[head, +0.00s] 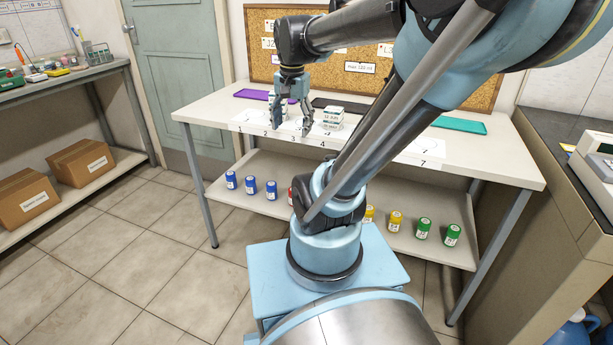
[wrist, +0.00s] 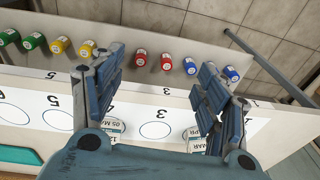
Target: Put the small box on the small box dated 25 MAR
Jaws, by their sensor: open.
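My gripper (head: 291,131) is open and points down over the strip near circle 3; nothing sits between its fingers. In the wrist view, the gripper (wrist: 161,65) shows an empty circle between its fingers. A stack of small white boxes (head: 333,114) stands at place 4; in the wrist view its labels (wrist: 114,127) seem to read 05 MAR and 12 MAR, partly covered by a finger. Another white box or stack (head: 278,100) stands at place 2, mostly behind the gripper.
The white bench (head: 215,106) carries a numbered strip, a purple tray (head: 257,94), a dark tray (head: 328,103) and a teal tray (head: 460,124). Coloured jars, such as a blue one (head: 250,185), stand on the lower shelf. A pinboard (head: 262,62) rises behind the bench.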

